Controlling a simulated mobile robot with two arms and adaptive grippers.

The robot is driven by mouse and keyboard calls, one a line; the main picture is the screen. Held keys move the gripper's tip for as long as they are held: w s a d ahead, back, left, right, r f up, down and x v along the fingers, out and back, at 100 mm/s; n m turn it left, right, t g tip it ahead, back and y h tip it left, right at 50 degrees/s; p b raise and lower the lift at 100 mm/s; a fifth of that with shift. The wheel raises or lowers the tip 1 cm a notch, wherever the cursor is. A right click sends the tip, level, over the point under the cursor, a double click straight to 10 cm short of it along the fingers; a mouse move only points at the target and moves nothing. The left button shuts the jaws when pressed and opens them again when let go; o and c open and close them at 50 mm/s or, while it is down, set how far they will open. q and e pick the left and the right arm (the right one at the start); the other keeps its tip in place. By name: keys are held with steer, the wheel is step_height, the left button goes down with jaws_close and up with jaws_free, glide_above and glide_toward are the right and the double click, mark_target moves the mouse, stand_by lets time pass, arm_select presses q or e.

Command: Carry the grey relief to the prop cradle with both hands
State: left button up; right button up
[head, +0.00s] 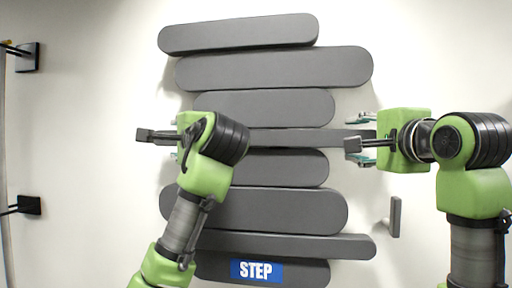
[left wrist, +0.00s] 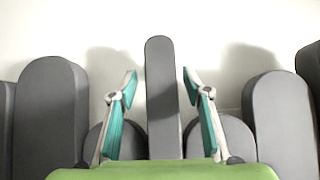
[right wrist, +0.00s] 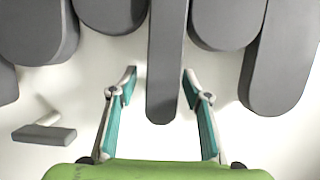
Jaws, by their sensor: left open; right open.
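The grey relief (head: 270,205) hangs upright on the white wall, built of several stacked horizontal slats with rounded ends and a blue STEP label (head: 257,270) on the lowest. My left gripper (head: 178,138) is at its left side, partly hidden by my own arm. In the left wrist view my open left fingers (left wrist: 159,75) stand on either side of one slat end (left wrist: 162,100), with gaps. My right gripper (head: 362,138) is at the right side. In the right wrist view its open fingers (right wrist: 160,72) straddle the same long middle slat (right wrist: 163,85), apart from it. I cannot identify the prop cradle.
Two black wall brackets (head: 28,57) (head: 29,206) are at the far left, beside a pale vertical edge. A small grey peg-like fixture (head: 395,216) sticks out of the wall right of the relief, below my right gripper. The wall between the brackets and the relief is bare.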

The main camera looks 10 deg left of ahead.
arm_select(q)
steer(key=shift+w+a, duration=0.1)
steer(key=shift+w, duration=0.05)
arm_select(e)
steer(key=shift+w, duration=0.1)
arm_select(q)
steer(key=shift+s+r, duration=0.1)
steer(key=shift+s, duration=0.1)
arm_select(e)
steer(key=shift+r, duration=0.1)
arm_select(q)
steer(key=shift+s, duration=0.1)
steer(key=shift+c, duration=1.2)
arm_select(e)
steer(key=shift+s+d, duration=0.1)
steer(key=shift+s, duration=0.15)
steer(key=shift+c, duration=1.2)
arm_select(q)
jaws_close()
arm_select(e)
jaws_close()
steer(key=shift+r, duration=0.1)
